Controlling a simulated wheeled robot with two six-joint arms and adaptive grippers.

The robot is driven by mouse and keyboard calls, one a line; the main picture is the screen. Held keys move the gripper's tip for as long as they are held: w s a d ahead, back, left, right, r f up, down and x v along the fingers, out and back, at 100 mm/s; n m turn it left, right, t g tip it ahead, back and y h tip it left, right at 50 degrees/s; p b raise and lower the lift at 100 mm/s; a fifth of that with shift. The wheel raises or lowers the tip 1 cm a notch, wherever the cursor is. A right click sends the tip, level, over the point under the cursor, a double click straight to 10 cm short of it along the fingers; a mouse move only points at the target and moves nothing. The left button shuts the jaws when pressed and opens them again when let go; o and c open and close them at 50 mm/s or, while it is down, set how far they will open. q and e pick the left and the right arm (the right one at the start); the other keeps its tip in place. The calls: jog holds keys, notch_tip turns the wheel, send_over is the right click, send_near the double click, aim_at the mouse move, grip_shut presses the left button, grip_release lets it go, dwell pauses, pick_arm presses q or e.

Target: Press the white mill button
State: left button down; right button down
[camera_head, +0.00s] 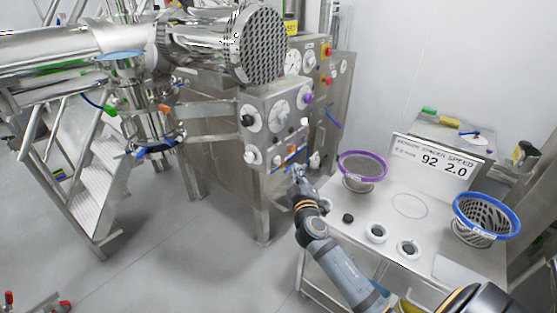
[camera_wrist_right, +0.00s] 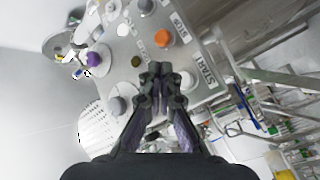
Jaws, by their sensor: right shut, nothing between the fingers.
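The white mill button (camera_wrist_right: 187,80) sits beside the START label (camera_wrist_right: 207,70) on the grey control panel (camera_wrist_right: 125,38) in the right wrist view. My right gripper (camera_wrist_right: 158,72) is shut and empty, its tips just left of the white button in that view. I cannot tell if they touch. An orange button (camera_wrist_right: 163,38) by the STOP label is just beyond the tips. In the head view my right gripper (camera_head: 298,172) is at the lower right edge of the panel (camera_head: 265,104); I cannot make out the white button there. My left gripper is not in view.
Other knobs crowd the panel, including a purple one (camera_wrist_right: 94,60) and a grey one (camera_wrist_right: 117,105). A steel table (camera_head: 385,215) at right holds a purple-rimmed sieve (camera_head: 362,167), a blue-rimmed sieve (camera_head: 484,218) and a sign (camera_head: 432,165).

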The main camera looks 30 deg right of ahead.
aim_at(277, 160)
jog(key=shift+w+a+b, duration=0.1)
jog(key=shift+w+a, duration=0.15)
jog(key=shift+w, duration=0.35)
jog(key=shift+w+a+b, duration=0.1)
jog(key=shift+w+a, duration=0.2)
jog(key=shift+w, duration=0.35)
jog(key=shift+w+a+b, duration=0.1)
jog(key=shift+w+a, duration=0.15)
jog(key=shift+w, duration=0.35)
jog(key=shift+w, duration=0.1)
jog(key=shift+w+a, duration=0.15)
jog(key=shift+w, duration=0.15)
